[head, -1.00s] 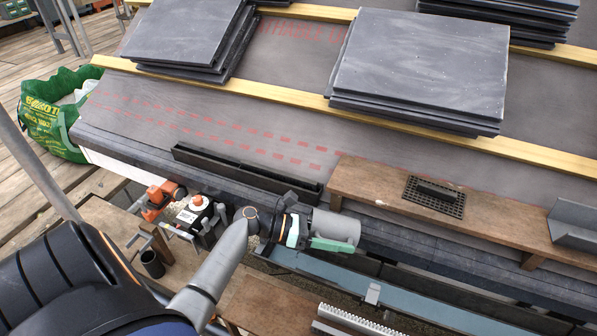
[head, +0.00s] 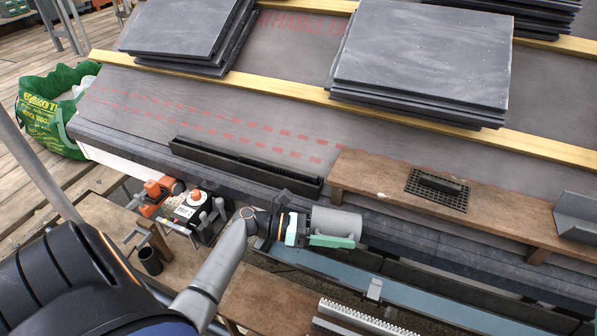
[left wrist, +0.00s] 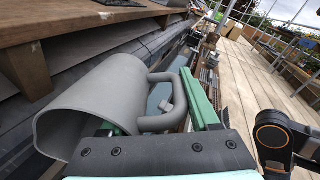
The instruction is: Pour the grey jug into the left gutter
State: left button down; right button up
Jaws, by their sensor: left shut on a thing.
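The grey jug (head: 337,222) is in my left gripper (head: 318,240), which has green fingers. In the left wrist view the jug (left wrist: 95,105) lies tilted well over on its side, with its wide mouth facing the lower left. My left gripper (left wrist: 165,115) is shut on the jug around its handle side. Its contents and any stream are not visible. The blue-grey gutter (head: 420,303) runs along the eaves below and to the right of the jug. The jug is above the gutter's left part, apart from it. My right gripper is not in view.
A wooden plank shelf (head: 385,195) with a black grate (head: 437,190) stands just behind the jug. A black trough (head: 245,168) lies on the roof edge. Slate stacks (head: 420,60) rest on battens above. Orange and black tools (head: 195,208) crowd the bench at left.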

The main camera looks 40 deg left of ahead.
pick_arm(q)
jog(key=shift+s+a+f+t+h+b, duration=0.1)
jog(key=shift+a+f+t+h+b, duration=0.2)
jog(key=shift+f+b, duration=0.4)
jog(key=shift+s+a+t+h+b, duration=0.2)
jog(key=shift+t+h+b, duration=0.2)
jog(key=shift+h+b, duration=0.4)
